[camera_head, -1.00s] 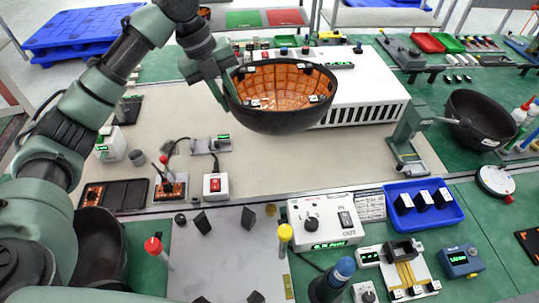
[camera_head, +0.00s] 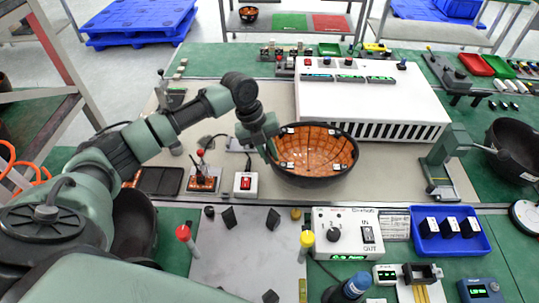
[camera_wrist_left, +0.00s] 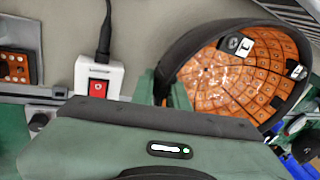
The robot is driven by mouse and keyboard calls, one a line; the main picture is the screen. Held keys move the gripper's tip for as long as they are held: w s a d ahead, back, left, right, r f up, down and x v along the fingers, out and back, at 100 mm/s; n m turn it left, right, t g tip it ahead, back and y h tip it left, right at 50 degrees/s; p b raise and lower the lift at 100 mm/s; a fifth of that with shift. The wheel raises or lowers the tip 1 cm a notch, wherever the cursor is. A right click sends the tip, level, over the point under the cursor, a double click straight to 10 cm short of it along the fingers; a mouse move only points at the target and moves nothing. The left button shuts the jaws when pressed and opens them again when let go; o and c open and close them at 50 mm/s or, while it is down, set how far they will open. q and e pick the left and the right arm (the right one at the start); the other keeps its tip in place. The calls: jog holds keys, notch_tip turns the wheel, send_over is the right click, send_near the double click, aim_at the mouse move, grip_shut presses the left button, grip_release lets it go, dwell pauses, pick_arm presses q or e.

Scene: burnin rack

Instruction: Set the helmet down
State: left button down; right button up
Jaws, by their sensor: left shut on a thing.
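The helmet (camera_head: 318,152) is a dark bowl, open side up, with an orange tiled inside and small black and white modules on it. My left gripper (camera_head: 270,147) is shut on its left rim. In the left wrist view the helmet (camera_wrist_left: 235,75) fills the upper right, its rim at the gripper fingers (camera_wrist_left: 168,92). The helmet is over the beige mat (camera_head: 400,180), in front of the white vented box; its underside is hidden, so I cannot tell whether it touches the mat. My right gripper is not in view.
The white vented box (camera_head: 370,100) stands just behind the helmet. A red-switch box (camera_head: 246,184) is to its left and a green press stand (camera_head: 440,165) to its right. A white control box (camera_head: 348,230) and blue tray (camera_head: 450,232) lie in front. Another dark bowl (camera_head: 510,145) is far right.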

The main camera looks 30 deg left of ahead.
pick_arm(q)
jog(key=shift+w+f, duration=0.1)
jog(key=shift+f, duration=0.45)
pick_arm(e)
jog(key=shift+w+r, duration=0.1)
pick_arm(q)
jog(key=shift+f, duration=0.1)
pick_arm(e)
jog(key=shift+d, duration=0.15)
pick_arm(q)
jog(key=c, duration=1.4)
grip_release()
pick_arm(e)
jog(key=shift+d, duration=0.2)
